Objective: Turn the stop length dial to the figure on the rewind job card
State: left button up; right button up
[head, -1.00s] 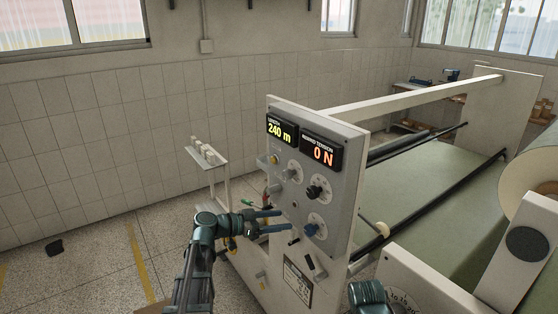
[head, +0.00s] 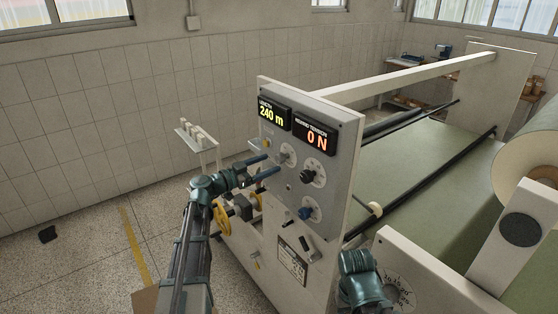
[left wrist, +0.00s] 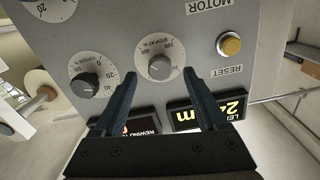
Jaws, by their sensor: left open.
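The stop length dial, a grey knob on a white scale marked "STOP AT m" (left wrist: 160,66), is on the grey control panel; it also shows in the head view (head: 285,156). Its pointer setting is too small to read. My left gripper (head: 273,165) is open in front of the panel. In the left wrist view its fingertips (left wrist: 160,75) appear on either side of the dial; contact is not clear. A card (head: 292,262) is fixed low on the machine's side, its text unreadable. Only a teal part of my right arm shows.
A yellow reset button (left wrist: 229,44) is beside the stop dial. The displays read 240 m (head: 272,114) and 0 N (head: 316,140). A small shelf (head: 197,137) stands left of the machine.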

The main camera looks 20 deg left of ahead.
aim_at(277, 160)
pick_arm(q)
jog(key=shift+x, duration=2.65)
grip_shut()
